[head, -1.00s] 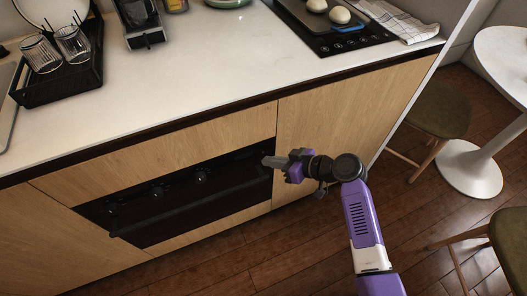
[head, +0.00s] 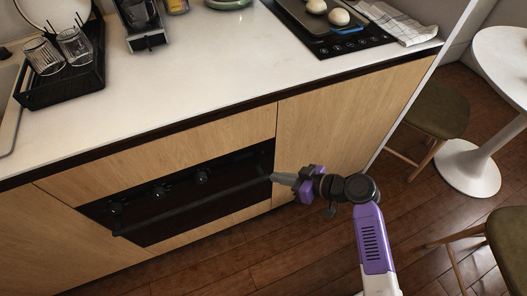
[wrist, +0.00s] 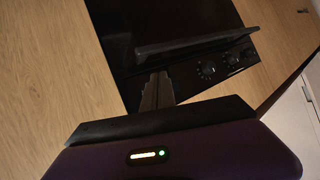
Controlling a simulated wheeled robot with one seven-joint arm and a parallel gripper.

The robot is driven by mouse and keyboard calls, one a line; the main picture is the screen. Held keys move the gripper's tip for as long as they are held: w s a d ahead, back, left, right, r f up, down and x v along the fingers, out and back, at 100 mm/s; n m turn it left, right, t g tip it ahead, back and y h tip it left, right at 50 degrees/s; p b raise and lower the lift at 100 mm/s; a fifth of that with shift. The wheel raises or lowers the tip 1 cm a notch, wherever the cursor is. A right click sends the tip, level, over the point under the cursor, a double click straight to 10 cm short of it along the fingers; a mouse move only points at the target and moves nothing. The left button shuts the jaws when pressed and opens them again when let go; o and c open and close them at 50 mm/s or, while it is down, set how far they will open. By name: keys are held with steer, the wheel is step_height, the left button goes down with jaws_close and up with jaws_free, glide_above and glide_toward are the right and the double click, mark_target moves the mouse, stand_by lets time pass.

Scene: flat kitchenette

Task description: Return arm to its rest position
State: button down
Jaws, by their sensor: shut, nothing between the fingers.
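My gripper (head: 284,179) is in front of the lower cabinets in the head view, below the counter edge. Its fingers point left, toward the right end of the black oven. The wrist view shows the fingers (wrist: 157,90) together and empty, in front of the oven (wrist: 185,45). My arm comes up from the bottom right and is bent at the wrist. I cannot tell whether the fingertips touch the oven.
The oven handle (head: 195,205) runs close by on the left. The white counter (head: 190,90) is above. A stool (head: 436,108) and a round table (head: 505,62) stand on the right. Bare wooden floor (head: 300,245) lies below the gripper.

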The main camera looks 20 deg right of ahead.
stand_by(0.5)
steer(key=w+d+r+m+t+h, duration=0.2)
steer(key=w+d+m+h, duration=0.1)
steer(key=d, duration=0.2)
steer(key=s+d+r+m+t+h, duration=0.2)
steer(key=s+d+r+m+h, duration=0.15)
steer(key=s+h, duration=0.2)
steer(key=s+a+r+p, duration=0.1)
steer(key=s+a+r, duration=0.2)
steer(key=s, duration=0.6)
steer(key=s+a+r+n+p, duration=0.1)
steer(key=s+a+r, duration=0.2)
steer(key=s+r, duration=0.5)
steer(key=s+a+r+t+p, duration=0.1)
steer(key=s+a+r, duration=0.2)
steer(key=s, duration=0.9)
step_height(320, 180, up, 3)
steer(key=shift+f+n+y+p, duration=0.1)
steer(key=shift+n+y+p, duration=0.25)
steer(key=shift+y+p, duration=0.1)
steer(key=shift+a, duration=0.1)
